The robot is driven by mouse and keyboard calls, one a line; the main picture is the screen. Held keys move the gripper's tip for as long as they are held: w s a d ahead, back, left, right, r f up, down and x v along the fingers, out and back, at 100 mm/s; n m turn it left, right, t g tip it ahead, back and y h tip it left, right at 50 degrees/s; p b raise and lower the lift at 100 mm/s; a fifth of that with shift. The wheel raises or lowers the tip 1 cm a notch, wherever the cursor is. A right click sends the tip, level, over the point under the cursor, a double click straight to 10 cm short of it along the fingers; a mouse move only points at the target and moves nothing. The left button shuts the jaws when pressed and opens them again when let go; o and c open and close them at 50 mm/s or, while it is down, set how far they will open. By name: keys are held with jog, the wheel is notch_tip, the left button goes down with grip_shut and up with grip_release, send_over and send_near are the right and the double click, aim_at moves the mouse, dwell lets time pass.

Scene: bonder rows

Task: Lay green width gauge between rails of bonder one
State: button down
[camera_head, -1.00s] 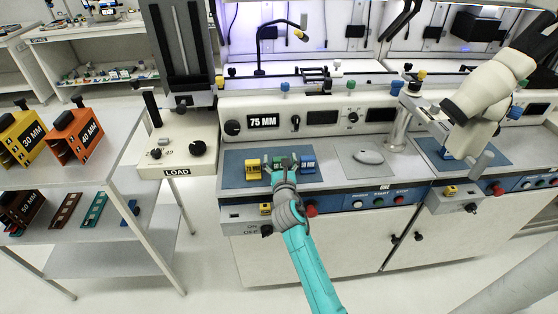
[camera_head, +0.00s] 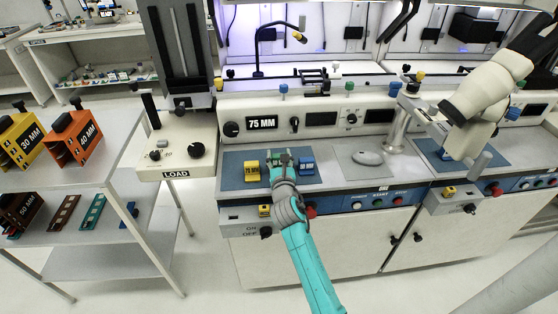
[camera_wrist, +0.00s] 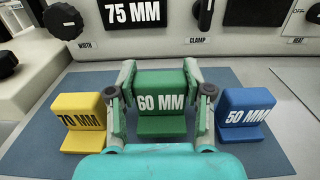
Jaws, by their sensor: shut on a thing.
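The green width gauge (camera_wrist: 162,100), marked 60 MM, is on the blue mat (camera_wrist: 220,158) of bonder one in the wrist view. My gripper (camera_wrist: 161,92) has a finger on each side of it and is shut on it. The gauge looks upright, and I cannot tell whether it touches the mat. In the head view my gripper (camera_head: 281,160) covers most of the gauge. The rails of bonder one (camera_head: 318,80) are on the raised deck behind, below the lamp.
A yellow 70 MM gauge (camera_wrist: 82,122) stands left and a blue 50 MM gauge (camera_wrist: 245,120) right, both close to my fingers. The bonder's display (camera_head: 262,123) reads 75 MM. A microscope (camera_head: 480,105) stands at the right.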

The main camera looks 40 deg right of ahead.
jog(key=shift+r, duration=2.5)
